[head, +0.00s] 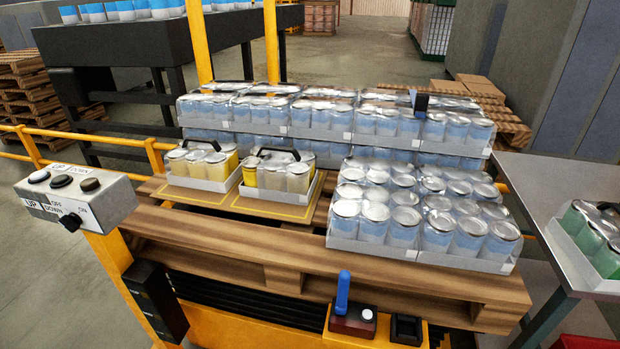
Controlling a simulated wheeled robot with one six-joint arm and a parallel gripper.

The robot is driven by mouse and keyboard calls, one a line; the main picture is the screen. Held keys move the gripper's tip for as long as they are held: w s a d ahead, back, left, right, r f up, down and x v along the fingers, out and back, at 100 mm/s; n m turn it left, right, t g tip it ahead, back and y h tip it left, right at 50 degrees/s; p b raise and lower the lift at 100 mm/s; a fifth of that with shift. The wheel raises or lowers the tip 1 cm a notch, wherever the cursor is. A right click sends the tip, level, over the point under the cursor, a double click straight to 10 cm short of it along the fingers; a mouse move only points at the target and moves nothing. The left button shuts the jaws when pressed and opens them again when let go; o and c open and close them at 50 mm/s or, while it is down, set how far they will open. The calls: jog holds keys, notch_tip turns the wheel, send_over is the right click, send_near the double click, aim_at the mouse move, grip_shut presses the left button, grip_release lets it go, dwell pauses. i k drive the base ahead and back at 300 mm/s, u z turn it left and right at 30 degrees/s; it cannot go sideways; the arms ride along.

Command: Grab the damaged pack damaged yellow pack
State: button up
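Two packs of yellow-and-silver cans sit side by side in white trays on the left part of the wooden pallet. The left yellow pack (198,164) and the right yellow pack (279,173) each have a black handle on top. In both packs some cans look pale or greyish and others yellow. I cannot tell from this view which pack is damaged. Yellow-brown cardboard lies under them. My gripper is not in view.
Blue-can packs (425,205) fill the pallet's right and back. The pallet's (230,250) front left strip is bare. A control box (75,197) stands at left, a grey table (540,180) with a green-can pack (590,235) at right. A blue-handled device (343,300) sits in front.

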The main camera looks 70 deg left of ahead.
aim_at(278, 173)
jog(key=u, duration=2.2)
jog(key=k, duration=0.35)
jog(key=u, duration=1.15)
jog(key=i, duration=1.45)
jog(key=z, duration=0.7)
jog(key=i, duration=0.3)
jog(key=z, duration=0.2)
